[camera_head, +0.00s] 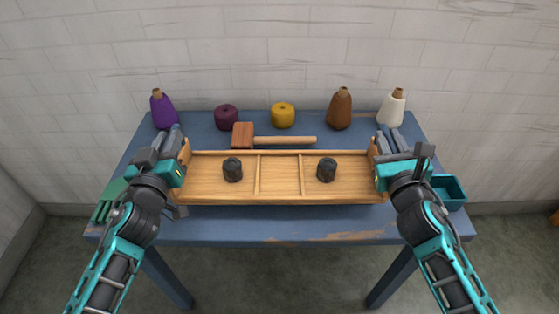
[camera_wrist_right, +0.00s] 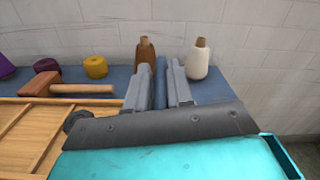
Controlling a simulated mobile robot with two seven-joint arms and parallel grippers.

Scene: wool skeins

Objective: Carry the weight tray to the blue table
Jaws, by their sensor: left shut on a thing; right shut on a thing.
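The wooden weight tray (camera_head: 280,176) is long and shallow, with dividers and two dark weights (camera_head: 232,170) (camera_head: 326,170) in its outer compartments. It lies level over the blue table (camera_head: 230,228); I cannot tell whether its underside touches the top. My left gripper (camera_head: 180,152) is shut on the tray's left end. My right gripper (camera_head: 381,152) is shut on its right end. In the right wrist view the tray (camera_wrist_right: 20,150) shows at the left, and the right gripper's body hides the grip itself.
A mallet (camera_head: 285,140) lies just behind the tray. Purple (camera_head: 163,110), brown (camera_head: 339,108) and cream (camera_head: 392,108) cones and plum (camera_head: 226,117) and yellow (camera_head: 283,115) skeins line the back. A teal bin (camera_head: 450,190) stands at right, a green item (camera_head: 108,200) at left. The table's front strip is clear.

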